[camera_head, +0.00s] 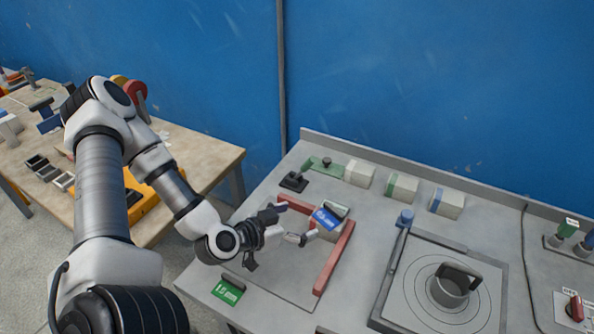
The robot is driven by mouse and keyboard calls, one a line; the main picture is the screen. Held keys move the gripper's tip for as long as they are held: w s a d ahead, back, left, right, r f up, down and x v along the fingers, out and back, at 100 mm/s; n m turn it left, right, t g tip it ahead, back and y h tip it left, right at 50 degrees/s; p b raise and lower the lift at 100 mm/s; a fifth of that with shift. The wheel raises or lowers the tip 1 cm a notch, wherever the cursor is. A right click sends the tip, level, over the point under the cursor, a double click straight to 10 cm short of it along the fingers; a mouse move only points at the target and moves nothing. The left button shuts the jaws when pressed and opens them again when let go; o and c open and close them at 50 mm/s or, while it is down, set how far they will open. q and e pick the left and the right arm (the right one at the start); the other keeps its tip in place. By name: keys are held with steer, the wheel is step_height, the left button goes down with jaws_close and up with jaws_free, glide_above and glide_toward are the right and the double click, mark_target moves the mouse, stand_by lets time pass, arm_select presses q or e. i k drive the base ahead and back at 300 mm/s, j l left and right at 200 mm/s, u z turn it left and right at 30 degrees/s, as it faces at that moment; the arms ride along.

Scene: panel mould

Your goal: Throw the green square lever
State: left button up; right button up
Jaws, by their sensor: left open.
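A lever with a green, square-looking head (567,227) stands on a small plate at the far right edge of the view, with a blue-headed lever (585,246) beside it. Both are small and partly cut by the edge, so their exact tilt is hard to tell. My left gripper (297,223) is open, well to the left of them, over the left part of the grey bench. Its fingers point right, close to a box with a blue label (328,219); I cannot tell whether they touch it. My right gripper is not in view.
Red rails (335,258) flank the blue-labelled box. A turntable plate (408,314) with a grey cup (450,287) and a blue-knobbed bar (405,218) lies between my left gripper and the levers. Several pale boxes (447,204) line the back. A red switch (575,308) sits front right.

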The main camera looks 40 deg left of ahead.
mark_target(309, 162)
steer(key=j+z, duration=0.15)
steer(key=j, duration=0.4)
steer(key=k+j+z, duration=0.1)
steer(key=j, duration=0.4)
steer(key=k+j+z, duration=0.15)
steer(key=j, duration=0.35)
